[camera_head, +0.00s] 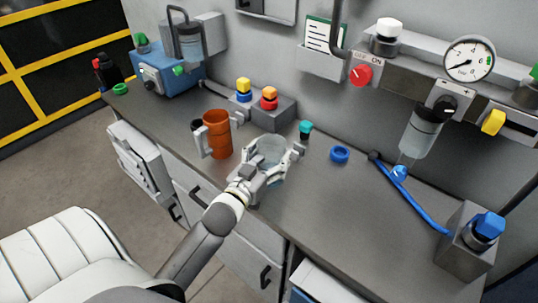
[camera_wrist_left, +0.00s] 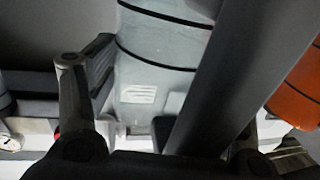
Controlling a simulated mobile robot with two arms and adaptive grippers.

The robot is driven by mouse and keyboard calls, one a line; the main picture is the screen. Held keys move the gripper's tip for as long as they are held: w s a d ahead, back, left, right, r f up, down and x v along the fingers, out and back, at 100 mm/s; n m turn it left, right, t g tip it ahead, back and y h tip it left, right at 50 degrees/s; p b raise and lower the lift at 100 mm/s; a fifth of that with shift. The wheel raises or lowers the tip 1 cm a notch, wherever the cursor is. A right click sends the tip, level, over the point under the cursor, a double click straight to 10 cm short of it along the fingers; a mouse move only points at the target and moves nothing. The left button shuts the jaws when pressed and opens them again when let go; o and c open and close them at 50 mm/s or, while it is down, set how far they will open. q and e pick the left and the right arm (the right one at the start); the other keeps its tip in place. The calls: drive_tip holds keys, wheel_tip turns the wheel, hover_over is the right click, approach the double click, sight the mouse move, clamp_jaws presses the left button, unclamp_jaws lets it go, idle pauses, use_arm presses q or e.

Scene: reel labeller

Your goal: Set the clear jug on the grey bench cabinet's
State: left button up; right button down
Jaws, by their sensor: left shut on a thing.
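The clear jug (camera_head: 270,150) is at the middle of the head view, over the worktop of the grey bench cabinet (camera_head: 330,205), near its front edge. My left gripper (camera_head: 268,165) is shut on it, with fingers on both sides of its body. In the left wrist view the jug (camera_wrist_left: 150,75) shows as a pale, see-through body with dark bands and a small white label, between the fingers. I cannot tell whether its base touches the worktop. My right gripper is not in view.
An orange jug (camera_head: 217,135) stands just left of my gripper. Behind are a grey box (camera_head: 285,112) with yellow and red knobs, a teal-topped piece (camera_head: 305,128) and a blue ring (camera_head: 339,154). The worktop's front middle is clear.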

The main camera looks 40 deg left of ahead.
use_arm(q)
drive_tip(key=o, duration=0.7)
drive_tip(key=shift+f, duration=0.2)
drive_tip(key=o, duration=0.5)
drive_tip(key=shift+r, duration=0.1)
drive_tip(key=shift+r, duration=0.2)
drive_tip(key=shift+s+d+f+b, duration=0.1)
drive_tip(key=shift+s+d+b, duration=0.2)
drive_tip(key=shift+s, duration=1.7)
drive_tip(key=shift+s+d+r+b, duration=0.1)
drive_tip(key=shift+s+b, duration=0.25)
drive_tip(key=shift+s, duration=1.65)
drive_tip(key=shift+s+d+f+b, duration=0.1)
drive_tip(key=shift+s+d+b, duration=0.2)
drive_tip(key=shift+s, duration=1.7)
